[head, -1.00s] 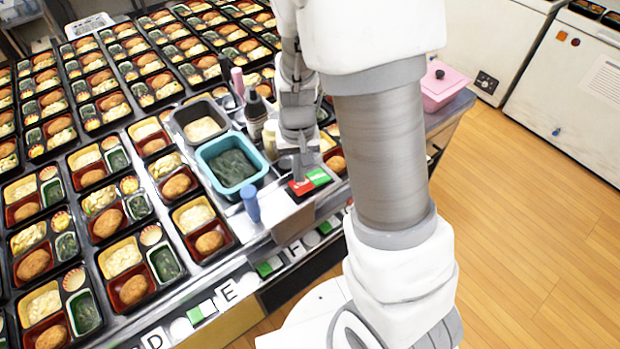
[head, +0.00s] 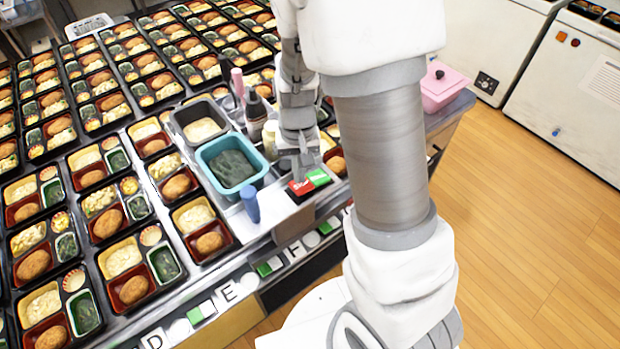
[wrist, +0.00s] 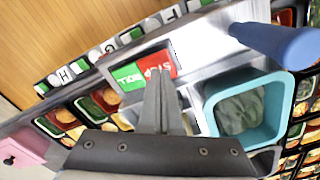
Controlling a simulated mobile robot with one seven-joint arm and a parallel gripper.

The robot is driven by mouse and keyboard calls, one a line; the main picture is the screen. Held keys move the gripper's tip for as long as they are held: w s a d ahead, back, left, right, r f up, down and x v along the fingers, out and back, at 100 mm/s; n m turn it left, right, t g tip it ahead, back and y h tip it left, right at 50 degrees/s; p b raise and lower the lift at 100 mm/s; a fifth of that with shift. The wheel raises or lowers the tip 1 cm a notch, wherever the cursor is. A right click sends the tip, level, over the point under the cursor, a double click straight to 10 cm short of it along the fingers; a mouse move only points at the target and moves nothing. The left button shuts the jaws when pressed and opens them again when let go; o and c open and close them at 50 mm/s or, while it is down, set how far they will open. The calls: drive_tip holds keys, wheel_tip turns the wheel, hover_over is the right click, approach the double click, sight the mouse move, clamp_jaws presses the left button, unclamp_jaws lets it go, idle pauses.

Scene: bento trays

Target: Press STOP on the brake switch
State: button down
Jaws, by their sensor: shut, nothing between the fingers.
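The brake switch is a small box with a red half (head: 301,188) and a green half (head: 319,177), at the table's front edge in the head view. In the wrist view, the red half (wrist: 161,66) carries the upside-down word STOP, and the green half (wrist: 128,77) is beside it. My gripper (head: 300,178) is shut and empty, pointing down at the red half. In the wrist view its fingertips (wrist: 158,80) overlap the near edge of the red half. I cannot tell whether they touch it. Part of the red half is hidden by the fingers.
A teal tub of dark greens (head: 206,152) and a blue upright handle (head: 250,204) stand left of the switch. Bottles (head: 256,112) stand close behind. Rows of bento trays (head: 110,270) fill the table's left. A pink box (head: 442,90) sits at the right end.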

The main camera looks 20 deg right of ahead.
sight(300, 185)
drive_tip(key=shift+f+b, duration=1)
drive_tip(key=shift+f, duration=0.2)
idle(1.0)
drive_tip(key=shift+r, duration=0.1)
wheel_tip(300, 185, up, 7)
drive_tip(key=p, duration=0.5)
drive_tip(key=shift+p, duration=0.35)
drive_tip(key=shift+r, duration=0.25)
drive_tip(key=s+r+n+t+b, duration=0.1)
drive_tip(key=s+r+t, duration=0.1)
drive_tip(key=s+r, duration=0.5)
drive_tip(key=s+r+n+t+b, duration=0.1)
drive_tip(key=s+r+t, duration=0.2)
drive_tip(key=s+r, duration=0.4)
wheel_tip(300, 185, up, 5)
drive_tip(key=shift+f+t+b, duration=0.1)
drive_tip(key=shift+t+b, duration=0.2)
